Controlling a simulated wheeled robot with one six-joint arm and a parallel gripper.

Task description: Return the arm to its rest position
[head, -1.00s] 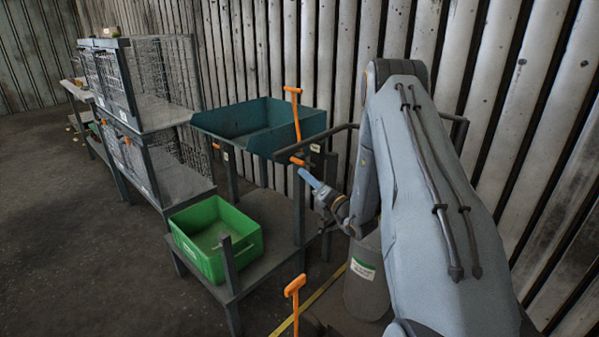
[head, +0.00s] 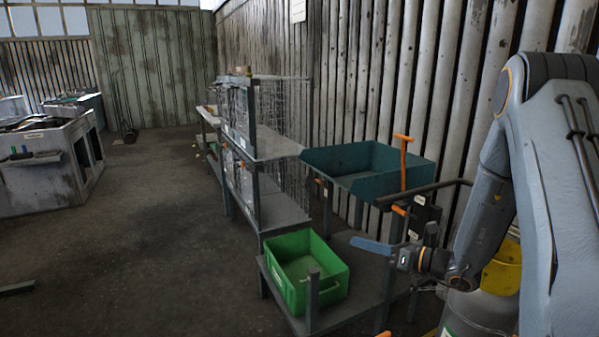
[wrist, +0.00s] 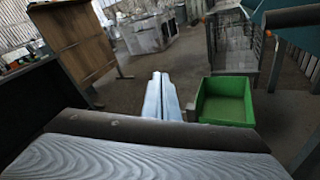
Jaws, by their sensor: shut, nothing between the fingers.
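My arm (head: 525,165) stands folded at the right of the head view, its upper part cut off by the picture edge. My gripper (head: 368,246) points left from the wrist, with its pale blue fingers together and nothing between them. In the head view it appears just right of the green crate and in front of the teal bin's stand. In the wrist view my gripper (wrist: 162,92) shows its two fingers side by side, closed and empty, left of the green crate (wrist: 224,101). I see no contact with anything.
The green crate (head: 289,283) sits on a low shelf, below the teal bin (head: 345,187). Wire-mesh racks (head: 262,150) stand behind them along the corrugated wall. A grey workstation (head: 50,170) is far left. Open floor (head: 150,230) lies between. A brown panel (wrist: 75,40) shows in the wrist view.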

